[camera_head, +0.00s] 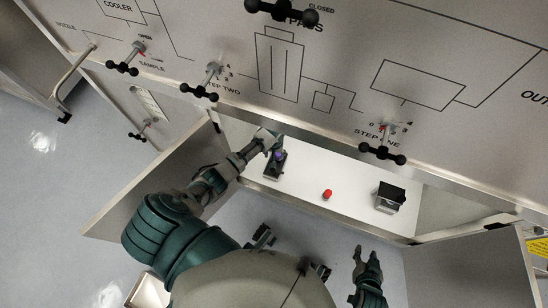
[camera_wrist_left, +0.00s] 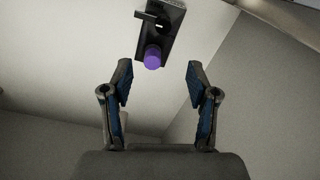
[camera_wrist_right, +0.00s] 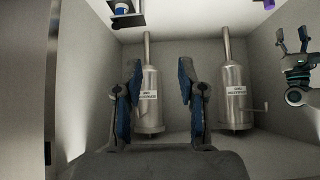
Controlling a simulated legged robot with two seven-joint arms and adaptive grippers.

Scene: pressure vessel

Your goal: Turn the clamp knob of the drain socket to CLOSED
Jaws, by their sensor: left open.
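A black fixture (camera_head: 275,166) with a purple cylindrical end stands at the left of the white shelf. In the left wrist view the fixture (camera_wrist_left: 172,22) shows a black lever-like part and the purple end (camera_wrist_left: 153,57). I cannot tell which part is the clamp knob, and no CLOSED mark on it is readable. My left gripper (camera_head: 272,141) is beside it in the head view. In the left wrist view my left gripper (camera_wrist_left: 158,72) is open and empty, with the purple end ahead of its fingers, apart. My right gripper (camera_wrist_right: 160,72) is open and empty, low at the right (camera_head: 367,254).
A black box-like fixture (camera_head: 390,197) stands at the shelf's right, and a red cap (camera_head: 327,194) lies between. Open cabinet doors flank the shelf (camera_head: 300,203). Knobbed valves (camera_head: 382,152) jut from the panel above. Two metal cylinders (camera_wrist_right: 148,100) stand in the right wrist view.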

